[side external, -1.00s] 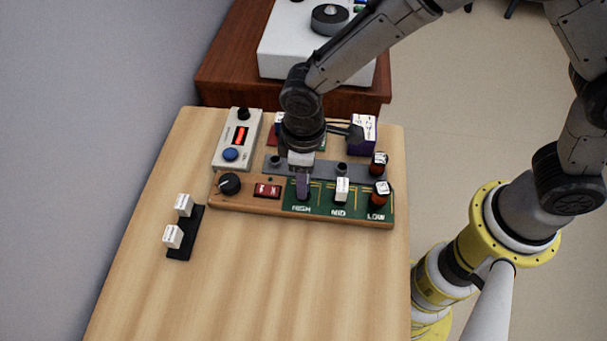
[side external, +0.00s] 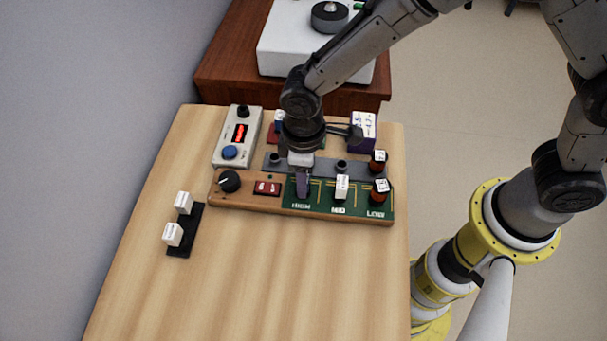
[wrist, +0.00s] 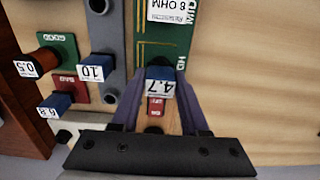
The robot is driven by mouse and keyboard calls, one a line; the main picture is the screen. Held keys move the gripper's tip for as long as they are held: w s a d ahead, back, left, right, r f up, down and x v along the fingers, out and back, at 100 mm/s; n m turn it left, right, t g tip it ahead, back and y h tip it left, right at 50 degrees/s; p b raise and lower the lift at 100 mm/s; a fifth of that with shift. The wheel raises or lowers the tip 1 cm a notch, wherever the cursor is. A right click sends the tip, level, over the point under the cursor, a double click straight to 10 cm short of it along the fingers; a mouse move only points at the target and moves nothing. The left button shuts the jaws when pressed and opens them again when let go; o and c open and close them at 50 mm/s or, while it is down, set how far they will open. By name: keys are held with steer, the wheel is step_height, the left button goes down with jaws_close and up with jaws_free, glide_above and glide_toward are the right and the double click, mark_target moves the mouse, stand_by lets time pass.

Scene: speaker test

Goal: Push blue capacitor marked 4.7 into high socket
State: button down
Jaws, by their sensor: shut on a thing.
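The blue capacitor marked 4.7 (wrist: 158,86) is upright between my fingers in the wrist view, its white label facing the camera. My gripper (side external: 302,188) is shut on it over the HIGH position of the green board (side external: 322,205). In the side view my fingers hide the capacitor. The high socket is hidden under the capacitor and fingers, so I cannot tell how deep the capacitor sits. The fingers also show in the wrist view (wrist: 160,105).
A white block (side external: 341,187) stands at MID and a dark red part (side external: 379,192) at LOW. A red switch (side external: 267,188) and black knob (side external: 229,181) are left of HIGH. Behind are a grey rail (side external: 320,166) and meter box (side external: 237,140). A black holder (side external: 186,235) has white-topped parts.

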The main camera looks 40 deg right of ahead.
steer(key=shift+f, duration=0.2)
steer(key=shift+c, duration=1.7)
jaws_free()
steer(key=shift+r, duration=0.15)
steer(key=shift+r, duration=3.65)
